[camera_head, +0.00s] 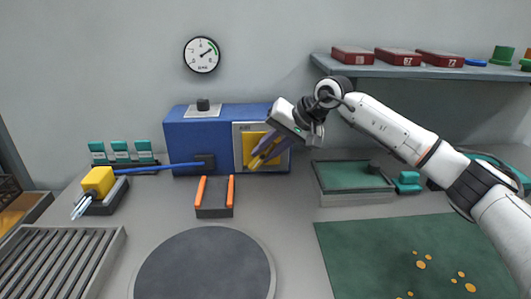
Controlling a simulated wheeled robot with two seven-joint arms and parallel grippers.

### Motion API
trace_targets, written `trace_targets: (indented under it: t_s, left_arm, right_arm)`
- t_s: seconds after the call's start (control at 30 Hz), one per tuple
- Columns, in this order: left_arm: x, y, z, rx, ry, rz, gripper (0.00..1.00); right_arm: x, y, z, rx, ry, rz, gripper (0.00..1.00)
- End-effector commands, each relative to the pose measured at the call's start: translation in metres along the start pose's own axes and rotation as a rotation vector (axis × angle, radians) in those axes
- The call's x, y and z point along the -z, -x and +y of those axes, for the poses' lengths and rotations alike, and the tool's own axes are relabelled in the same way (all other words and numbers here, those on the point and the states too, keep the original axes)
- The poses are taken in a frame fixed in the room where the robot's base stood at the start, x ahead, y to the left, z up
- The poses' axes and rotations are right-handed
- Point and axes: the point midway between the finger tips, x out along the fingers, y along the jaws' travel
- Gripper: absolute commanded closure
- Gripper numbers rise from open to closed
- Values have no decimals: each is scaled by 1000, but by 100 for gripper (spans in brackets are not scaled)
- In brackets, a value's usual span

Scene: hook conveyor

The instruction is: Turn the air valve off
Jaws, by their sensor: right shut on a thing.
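The air valve (248,139) is a yellow part on a pale panel on the front of a blue box (190,130) against the back wall. My right gripper (262,156) reaches down to it from the upper right. Its fingers are shut on the valve's yellow handle, and they hide much of it, so its exact angle is hard to tell. A round pressure gauge (202,55) hangs on the wall above the box; its needle points to the upper right. My left gripper is not in view.
A blue hose (155,168) runs from the box to a yellow tool (98,181) on a dark stand. An orange-edged holder (215,197) stands in front of the box. A shelf (420,70) with red boxes is at the upper right. A round dark plate (205,265) lies in front.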

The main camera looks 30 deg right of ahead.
Motion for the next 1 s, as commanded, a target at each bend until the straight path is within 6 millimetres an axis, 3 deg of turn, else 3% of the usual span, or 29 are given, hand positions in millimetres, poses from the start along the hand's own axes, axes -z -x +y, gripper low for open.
trace_targets:
  t_s: [0.13, 0.17, 0.27, 0.67, 1.0]
  left_arm:
    - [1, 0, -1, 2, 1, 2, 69]
    - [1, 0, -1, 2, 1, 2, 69]
    - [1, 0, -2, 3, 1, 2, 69]
    - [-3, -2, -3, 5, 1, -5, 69]
    - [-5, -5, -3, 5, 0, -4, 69]
  right_arm:
    - [2, 1, 0, 1, 0, 4, 100]
    - [2, 1, 0, 1, 0, 4, 81]
    - [1, 1, 0, 0, 0, 3, 64]
    - [1, 8, 0, 0, 1, 3, 64]
    - [2, 71, 0, 0, 1, 6, 64]
